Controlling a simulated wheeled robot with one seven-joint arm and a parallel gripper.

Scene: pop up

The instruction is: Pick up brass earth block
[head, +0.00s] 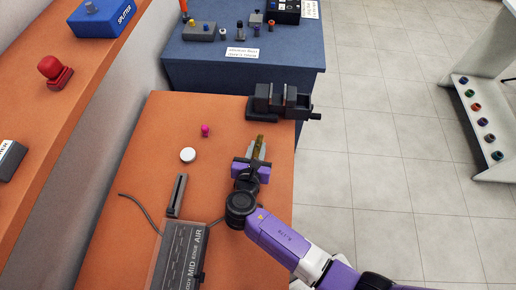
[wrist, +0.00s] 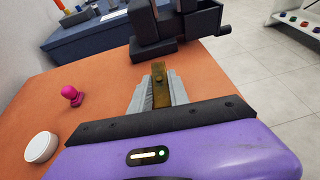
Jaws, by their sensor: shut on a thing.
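The brass earth block (wrist: 159,85) is a narrow brown-gold bar, held between the two grey fingers of my gripper (wrist: 155,92) in the wrist view. In the head view the brass block (head: 260,141) shows at the tip of my gripper (head: 257,150), over the right part of the orange table (head: 150,130). The fingers are shut on its sides. I cannot tell whether the block touches the table; its lower part is hidden.
A black vise (head: 280,100) stands just beyond my gripper at the table's far right corner. A magenta knob (head: 205,130) and a white disc (head: 188,155) lie to the left. A grey labelled box (head: 180,255) sits nearer. A blue table (head: 235,60) stands behind.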

